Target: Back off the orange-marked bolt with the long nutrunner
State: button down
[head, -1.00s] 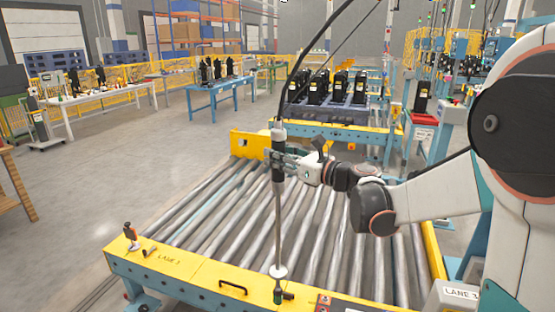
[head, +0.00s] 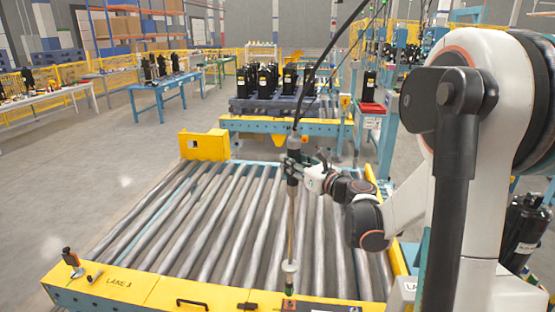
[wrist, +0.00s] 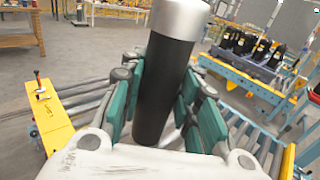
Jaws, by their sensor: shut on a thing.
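My gripper (head: 293,172) is shut on the long nutrunner (head: 290,222), around its black upper body. The nutrunner hangs upright over the near end of the roller conveyor, with a long thin shaft and a pale collar low down. A cable runs up from its top. In the wrist view the black and silver body of the nutrunner (wrist: 164,85) stands between the teal finger pads (wrist: 165,103). The nutrunner's tip is near the yellow front beam; I cannot tell whether it touches anything.
The empty roller conveyor (head: 185,225) has a yellow front beam (head: 165,292) marked as a lane, with a small orange and black tool (head: 71,260) at its left. Black compressors (head: 268,80) stand on a pallet behind. More compressors (head: 525,230) stand at the right. Open floor lies left.

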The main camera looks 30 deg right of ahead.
jog(key=shift+s+d, duration=0.1)
jog(key=shift+d, duration=0.1)
jog(key=shift+f, duration=0.15)
